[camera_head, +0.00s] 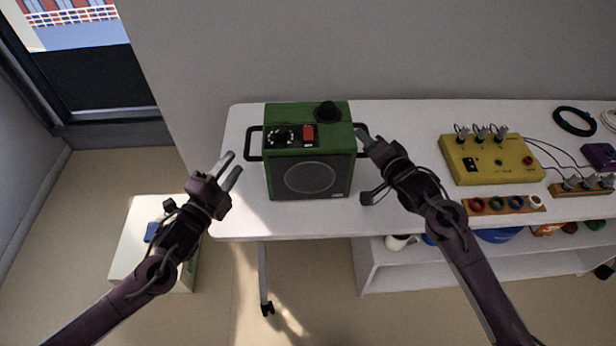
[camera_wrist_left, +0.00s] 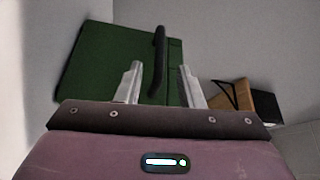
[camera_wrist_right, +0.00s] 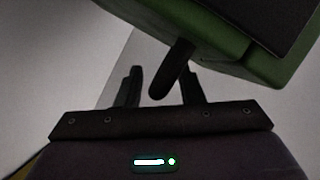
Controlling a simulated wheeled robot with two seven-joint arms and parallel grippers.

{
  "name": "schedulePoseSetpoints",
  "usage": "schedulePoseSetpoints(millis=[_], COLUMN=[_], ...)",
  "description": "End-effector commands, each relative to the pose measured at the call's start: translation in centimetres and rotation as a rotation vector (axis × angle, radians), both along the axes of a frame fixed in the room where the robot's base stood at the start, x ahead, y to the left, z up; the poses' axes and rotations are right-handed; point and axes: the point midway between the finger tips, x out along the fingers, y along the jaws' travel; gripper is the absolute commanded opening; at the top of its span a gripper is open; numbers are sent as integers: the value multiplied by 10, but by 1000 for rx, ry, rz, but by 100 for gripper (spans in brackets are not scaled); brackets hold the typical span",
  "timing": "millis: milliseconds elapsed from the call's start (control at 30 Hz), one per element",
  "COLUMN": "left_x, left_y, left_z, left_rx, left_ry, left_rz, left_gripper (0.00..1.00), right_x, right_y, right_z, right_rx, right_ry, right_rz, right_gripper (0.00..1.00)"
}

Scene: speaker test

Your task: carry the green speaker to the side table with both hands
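The green speaker (camera_head: 308,180) stands upright on the white table (camera_head: 400,120). It has a black handle on each side. My left gripper (camera_head: 232,171) is open and empty, left of the left handle (camera_head: 254,145) and apart from it. In the left wrist view that handle (camera_wrist_left: 160,60) shows beyond and between the fingers. My right gripper (camera_head: 364,166) is open at the speaker's right side. In the right wrist view the right handle (camera_wrist_right: 173,70) reaches between its open fingers; I cannot tell whether they touch. A low white side table (camera_head: 128,245) is at lower left, partly behind my left arm.
A yellow box with knobs (camera_head: 490,165) stands right of the speaker, with a strip of coloured rings (camera_head: 503,204) in front. A black cable coil (camera_head: 574,120) lies further right. A small blue item (camera_head: 151,231) is on the side table. A shelf (camera_head: 470,266) is below.

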Motion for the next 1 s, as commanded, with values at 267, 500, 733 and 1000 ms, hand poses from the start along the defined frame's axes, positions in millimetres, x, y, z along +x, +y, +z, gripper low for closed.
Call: schedulePoseSetpoints(millis=[267, 500, 733, 1000], left_x=[-33, -37, -37, -37], left_y=[16, 18, 17, 17], left_z=[-3, -2, -3, -3], left_rx=[0, -2, -1, -1], left_ry=[1, -2, -1, -1], left_rz=[-1, -1, -1, -1], left_gripper=[34, 34, 34, 34], right_x=[0, -19, -63, -100], right_y=[0, -7, -24, -40], right_z=[0, 3, 13, 23], right_rx=[0, -1, -2, -1], right_ry=[0, 3, 2, 2], right_rz=[0, 1, 1, 0], right_gripper=[34, 34, 34, 34])
